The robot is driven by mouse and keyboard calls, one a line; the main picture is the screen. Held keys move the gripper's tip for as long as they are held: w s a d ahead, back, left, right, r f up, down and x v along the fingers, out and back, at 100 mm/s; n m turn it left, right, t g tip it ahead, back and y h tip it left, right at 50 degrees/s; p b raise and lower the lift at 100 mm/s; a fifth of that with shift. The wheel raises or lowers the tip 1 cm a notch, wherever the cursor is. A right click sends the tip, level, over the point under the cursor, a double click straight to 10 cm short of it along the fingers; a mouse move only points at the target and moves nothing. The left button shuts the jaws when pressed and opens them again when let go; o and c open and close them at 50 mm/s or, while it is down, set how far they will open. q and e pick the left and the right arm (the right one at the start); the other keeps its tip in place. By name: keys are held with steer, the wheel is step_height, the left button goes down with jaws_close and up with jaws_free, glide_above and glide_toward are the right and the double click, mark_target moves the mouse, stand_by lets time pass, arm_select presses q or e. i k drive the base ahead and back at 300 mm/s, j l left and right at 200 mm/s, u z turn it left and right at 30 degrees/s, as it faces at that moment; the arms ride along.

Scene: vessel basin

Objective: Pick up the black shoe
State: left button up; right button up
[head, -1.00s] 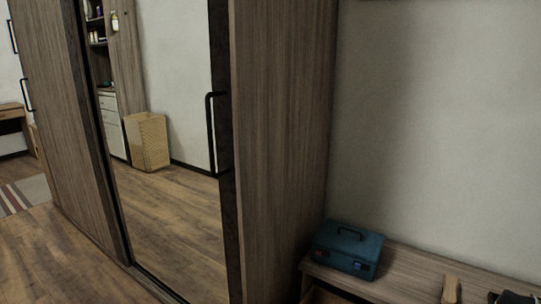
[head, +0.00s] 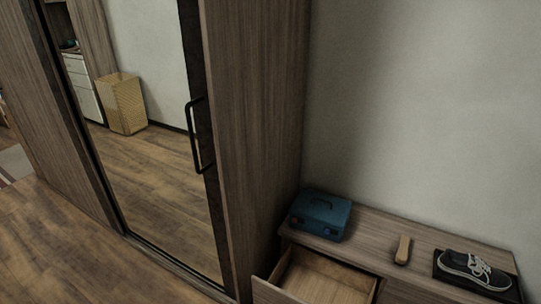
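A black shoe (head: 472,268) with white laces and a pale sole edge shows in the head view at the lower right. It rests on a dark, flat piece (head: 442,270) on top of a low wooden cabinet (head: 372,238). Only one shoe is visible. Neither of my grippers is in the picture, so their place relative to the shoe does not show.
A teal toolbox (head: 321,216) and a tan brush-like block (head: 403,250) sit left of the shoe. An empty-looking drawer (head: 322,277) stands open in the cabinet's front. A mirrored wardrobe (head: 255,130) is on the left; open wood floor (head: 70,245) lies before it.

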mark_target(468, 266)
steer(key=z, duration=1.8)
